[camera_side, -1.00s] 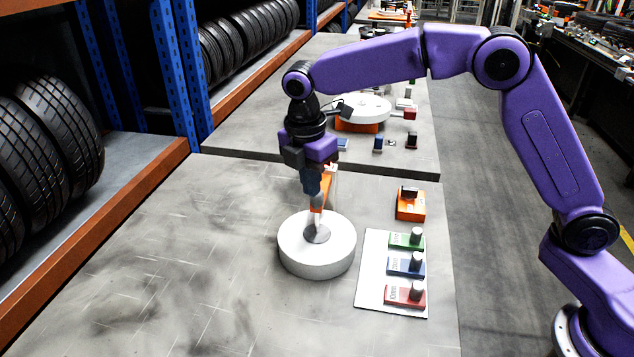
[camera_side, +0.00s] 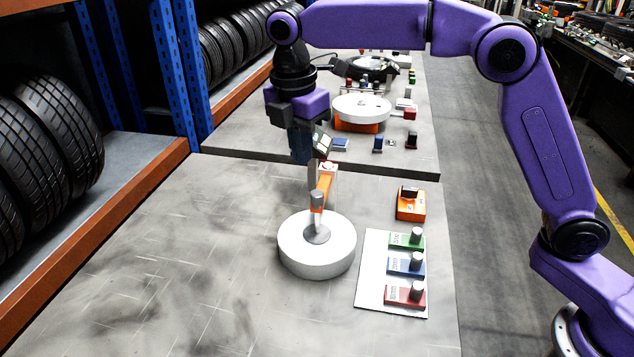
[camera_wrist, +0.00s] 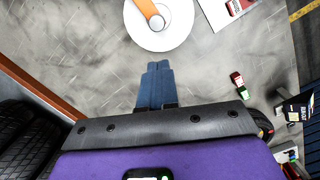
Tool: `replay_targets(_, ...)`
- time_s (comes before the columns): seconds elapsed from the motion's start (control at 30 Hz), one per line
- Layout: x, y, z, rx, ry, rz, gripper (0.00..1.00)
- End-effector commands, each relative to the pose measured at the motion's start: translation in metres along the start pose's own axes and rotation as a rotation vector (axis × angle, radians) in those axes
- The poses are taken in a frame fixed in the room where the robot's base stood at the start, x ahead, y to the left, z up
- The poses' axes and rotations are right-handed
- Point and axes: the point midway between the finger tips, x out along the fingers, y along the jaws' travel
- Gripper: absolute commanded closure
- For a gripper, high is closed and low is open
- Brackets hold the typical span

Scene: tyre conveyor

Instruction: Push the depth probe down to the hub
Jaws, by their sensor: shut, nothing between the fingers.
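The depth probe (camera_side: 317,202) is a grey cylinder at the front of an orange and grey stand, above the hub. The hub (camera_side: 317,235) is a grey disc at the centre of a round white turntable (camera_side: 317,262). In the wrist view the white turntable (camera_wrist: 160,38) is at the top with the orange arm (camera_wrist: 148,10) over it. My gripper (camera_side: 301,160) is shut and empty, behind and above the stand, apart from the probe. Its blue fingers (camera_wrist: 157,85) lie together in the wrist view. Whether the probe touches the hub is unclear.
A white board (camera_side: 372,285) to the right holds green (camera_side: 406,241), blue (camera_side: 405,264) and red (camera_side: 404,295) blocks with grey knobs. An orange box (camera_side: 410,205) stands behind it. Tyres (camera_side: 40,150) fill the rack at left. The left side of the table is clear.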

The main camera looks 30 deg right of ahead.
Motion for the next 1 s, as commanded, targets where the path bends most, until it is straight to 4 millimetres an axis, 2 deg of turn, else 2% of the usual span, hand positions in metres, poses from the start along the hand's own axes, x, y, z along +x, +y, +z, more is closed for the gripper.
replay_targets(0.03, -0.013, 0.0, -0.001, 0.0, 0.002, 0.005, 1.0)
replay_targets(0.2, -0.045, 0.0, -0.001, 0.0, 0.001, 0.003, 1.0)
replay_targets(0.4, -0.073, 0.001, -0.001, -0.001, 0.001, 0.002, 1.0)
replay_targets(0.7, -0.093, 0.0, 0.0, 0.0, 0.0, 0.0, 1.0)
replay_targets(1.0, -0.096, 0.0, 0.0, 0.0, 0.0, 0.0, 1.0)
